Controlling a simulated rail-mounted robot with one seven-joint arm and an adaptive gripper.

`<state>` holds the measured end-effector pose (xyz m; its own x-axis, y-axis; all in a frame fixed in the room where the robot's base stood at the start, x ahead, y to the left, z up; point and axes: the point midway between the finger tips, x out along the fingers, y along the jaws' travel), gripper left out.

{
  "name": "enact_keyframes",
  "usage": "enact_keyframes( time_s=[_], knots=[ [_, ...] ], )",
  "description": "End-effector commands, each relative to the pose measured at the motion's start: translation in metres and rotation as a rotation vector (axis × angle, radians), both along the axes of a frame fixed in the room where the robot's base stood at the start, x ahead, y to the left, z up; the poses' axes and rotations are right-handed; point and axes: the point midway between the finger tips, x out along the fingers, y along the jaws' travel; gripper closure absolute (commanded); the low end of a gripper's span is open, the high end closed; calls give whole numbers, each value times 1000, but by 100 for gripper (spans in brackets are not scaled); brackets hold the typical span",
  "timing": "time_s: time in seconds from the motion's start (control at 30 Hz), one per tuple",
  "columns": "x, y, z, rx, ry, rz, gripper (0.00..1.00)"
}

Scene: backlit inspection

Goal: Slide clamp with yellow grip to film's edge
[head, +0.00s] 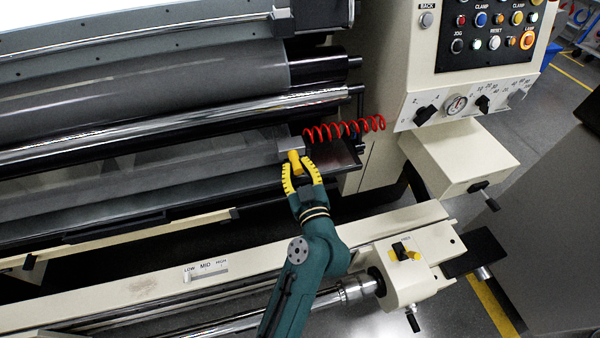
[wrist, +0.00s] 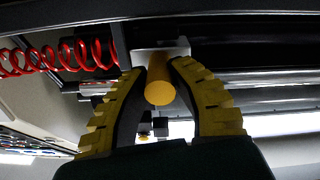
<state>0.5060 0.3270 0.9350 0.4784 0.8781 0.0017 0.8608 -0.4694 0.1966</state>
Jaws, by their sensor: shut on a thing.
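The clamp has a pale metal body (head: 292,156) and a yellow cylindrical grip (head: 295,163). It sits on the bar near the right end of the rollers. My gripper (head: 302,172), with yellow ribbed fingers, is shut on the yellow grip from the front. In the wrist view the yellow grip (wrist: 160,90) stands between the two fingers, with the metal body (wrist: 160,54) behind it. The grey film (head: 200,158) stretches left from the clamp. Its right edge looks close to the clamp; the exact gap is hard to tell.
A red coiled hose (head: 345,129) hangs just right of and behind the clamp, and also shows in the wrist view (wrist: 70,57). A chrome roller (head: 180,120) runs behind. A cream rail with a chrome rod (head: 230,325) lies in front. A control panel (head: 490,35) stands at upper right.

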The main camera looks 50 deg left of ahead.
Motion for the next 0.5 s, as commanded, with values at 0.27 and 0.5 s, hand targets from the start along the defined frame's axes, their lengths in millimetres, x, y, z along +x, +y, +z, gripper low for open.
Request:
enact_keyframes(
  time_s=[0.27,0.5],
  knots=[
    [-1,0,0,-1,3,1,50],
    [-1,0,0,-1,1,1,46]
  ],
)
